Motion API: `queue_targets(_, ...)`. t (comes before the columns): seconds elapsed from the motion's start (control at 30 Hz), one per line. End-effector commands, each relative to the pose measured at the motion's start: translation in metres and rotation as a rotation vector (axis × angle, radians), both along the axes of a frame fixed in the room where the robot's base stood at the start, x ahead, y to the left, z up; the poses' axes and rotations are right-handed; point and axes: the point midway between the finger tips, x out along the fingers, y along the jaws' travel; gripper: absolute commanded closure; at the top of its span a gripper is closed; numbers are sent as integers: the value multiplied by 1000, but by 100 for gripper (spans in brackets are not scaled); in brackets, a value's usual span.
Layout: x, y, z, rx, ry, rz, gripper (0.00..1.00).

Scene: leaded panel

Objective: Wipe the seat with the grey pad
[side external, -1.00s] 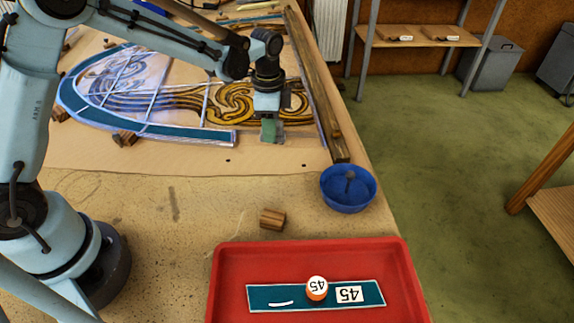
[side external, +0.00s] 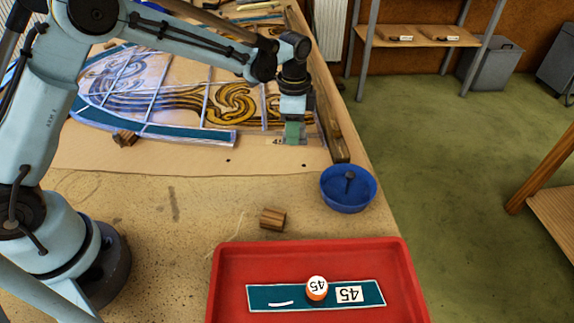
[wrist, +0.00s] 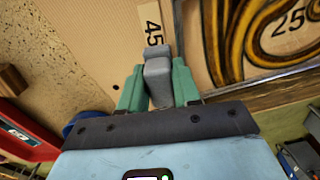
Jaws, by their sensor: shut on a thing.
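My gripper (side external: 294,132) is low over the board, at the right end of the leaded panel's near edge. In the wrist view its green fingers are shut on the grey pad (wrist: 157,82), which sticks out beyond the tips. A pale label "45" (wrist: 152,28) lies on the board just past the pad; it also shows in the side view (side external: 277,141), left of the fingers. This marked bare strip appears to be the seat. Whether the pad touches the board I cannot tell. The leaded panel (side external: 205,104) has amber swirls and a teal border.
A wooden batten (side external: 333,130) runs close right of my gripper. A blue bowl (side external: 347,190) and a wooden block (side external: 272,218) stand nearer. The red tray (side external: 228,262) holds a teal glass strip (side external: 265,297) labelled 45 with an orange-white cylinder (side external: 317,287) on it.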

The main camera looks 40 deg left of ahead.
Motion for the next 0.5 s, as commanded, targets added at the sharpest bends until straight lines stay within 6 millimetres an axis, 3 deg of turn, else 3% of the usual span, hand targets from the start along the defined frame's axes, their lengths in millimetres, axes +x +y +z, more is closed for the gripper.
queue_targets(0.3,14,-21,-2,0,0,-2,93)
queue_targets(0.5,16,-25,-4,-1,-1,0,93)
